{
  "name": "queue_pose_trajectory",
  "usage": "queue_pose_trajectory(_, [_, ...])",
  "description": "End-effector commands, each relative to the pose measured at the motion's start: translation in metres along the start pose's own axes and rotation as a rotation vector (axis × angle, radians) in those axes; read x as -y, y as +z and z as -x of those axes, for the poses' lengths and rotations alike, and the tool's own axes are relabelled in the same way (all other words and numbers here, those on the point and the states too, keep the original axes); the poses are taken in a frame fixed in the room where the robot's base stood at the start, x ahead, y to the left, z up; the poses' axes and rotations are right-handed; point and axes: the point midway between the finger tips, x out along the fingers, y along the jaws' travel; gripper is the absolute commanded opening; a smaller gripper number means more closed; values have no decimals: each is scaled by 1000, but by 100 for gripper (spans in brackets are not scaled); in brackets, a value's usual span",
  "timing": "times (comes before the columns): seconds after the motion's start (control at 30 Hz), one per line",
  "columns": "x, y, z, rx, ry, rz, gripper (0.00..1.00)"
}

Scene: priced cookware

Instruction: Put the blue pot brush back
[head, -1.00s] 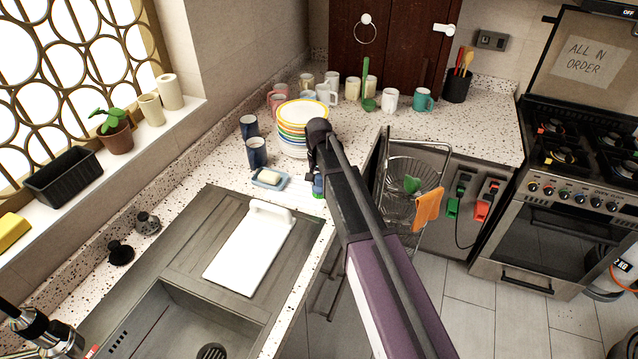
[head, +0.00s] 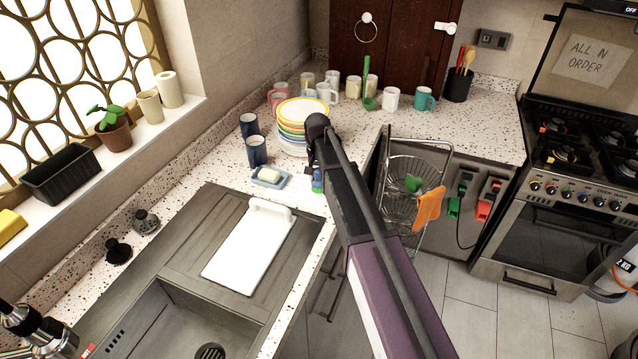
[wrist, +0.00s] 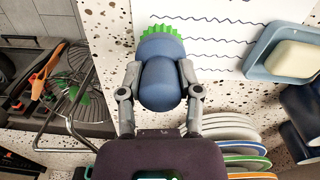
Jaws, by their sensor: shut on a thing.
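The blue pot brush (wrist: 162,85) has a rounded blue body and green bristles (wrist: 162,33). My gripper (wrist: 160,72) is shut on its blue body, with one finger on each side, in the wrist view. In the head view the brush (head: 317,177) shows only in part below the end of my arm, and my fingers are mostly hidden there. The brush is over or beside a white mat with dark wavy lines (wrist: 215,45); I cannot tell whether it touches the counter.
A soap dish (head: 268,182) with soap lies left of the brush. Stacked plates (head: 292,146) and dark blue mugs (head: 256,152) stand behind. A wire rack (head: 405,180) is right of the counter edge. Two dark knobbed objects (head: 118,252) (head: 146,222) sit by the sink.

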Motion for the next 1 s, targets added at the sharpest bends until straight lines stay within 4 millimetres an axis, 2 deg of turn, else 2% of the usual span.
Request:
queue_pose_trajectory(0.03, [0, 0, -9, 0, 0, 0, 0])
queue_pose_trajectory(0.2, [0, 0, -20, 0, 0, 0, 0])
queue_pose_trajectory(0.8, [0, 0, -25, 0, 0, -1, 0])
queue_pose_trajectory(0.83, [0, 0, -25, 0, 0, -1, 48])
queue_pose_trajectory(0.93, [0, 0, -24, 0, 0, -1, 78])
queue_pose_trajectory(1.0, [0, 0, -24, 0, 0, -1, 80])
